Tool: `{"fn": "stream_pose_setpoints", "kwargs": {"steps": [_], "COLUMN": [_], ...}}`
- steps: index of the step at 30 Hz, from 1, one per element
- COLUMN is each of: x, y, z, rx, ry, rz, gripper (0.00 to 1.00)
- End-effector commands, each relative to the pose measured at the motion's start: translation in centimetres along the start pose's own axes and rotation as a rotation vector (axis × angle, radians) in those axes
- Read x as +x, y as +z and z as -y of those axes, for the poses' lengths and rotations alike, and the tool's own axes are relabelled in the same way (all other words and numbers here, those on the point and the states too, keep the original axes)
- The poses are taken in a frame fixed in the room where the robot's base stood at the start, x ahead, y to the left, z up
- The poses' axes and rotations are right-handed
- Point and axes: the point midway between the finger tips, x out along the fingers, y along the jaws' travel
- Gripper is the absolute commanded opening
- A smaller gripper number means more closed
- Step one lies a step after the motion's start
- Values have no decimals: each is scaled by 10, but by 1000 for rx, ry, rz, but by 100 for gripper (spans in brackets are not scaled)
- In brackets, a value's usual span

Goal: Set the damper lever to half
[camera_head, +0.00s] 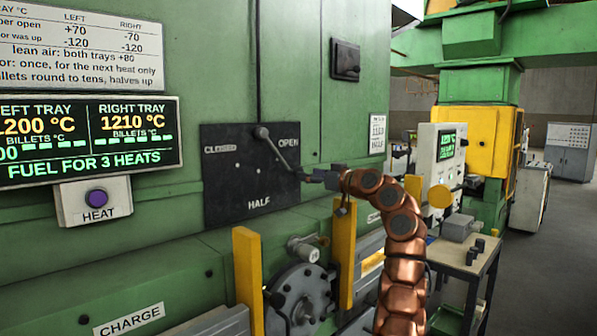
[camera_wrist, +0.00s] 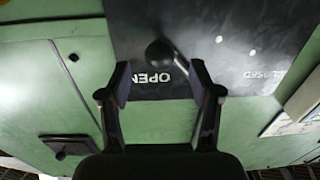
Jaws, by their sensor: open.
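The black damper plate (camera_head: 230,185) is on the green furnace wall, with CLOSED at left, OPEN at right and HALF at the bottom. The damper lever (camera_head: 280,152) slants across its upper right, from a round end at upper left down to my gripper (camera_head: 304,175), beside the OPEN label. In the wrist view, which is upside down, a dark round lever end (camera_wrist: 160,52) shows between and just beyond the fingertips, beside OPEN. My gripper (camera_wrist: 160,76) is open, its two fingers apart. I cannot tell whether a finger touches the lever.
A lit display (camera_head: 90,140) and a HEAT button (camera_head: 96,198) are at left. Yellow posts (camera_head: 248,270) and a round hub (camera_head: 300,300) stand below the plate. A small table (camera_head: 465,255) and a white panel (camera_head: 440,150) are at right. Open floor lies beyond at far right.

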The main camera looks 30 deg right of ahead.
Motion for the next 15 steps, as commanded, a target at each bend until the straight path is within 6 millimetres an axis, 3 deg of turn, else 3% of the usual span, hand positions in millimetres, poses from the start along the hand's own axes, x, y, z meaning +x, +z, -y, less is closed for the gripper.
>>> {"fn": "stream_pose_setpoints", "kwargs": {"steps": [6,15], "x": [32,52], "y": [-5,-2], "z": [0,-2], "rx": [2,1], "ry": [0,4], "rz": [-2,-1], "gripper": [64,64]}}
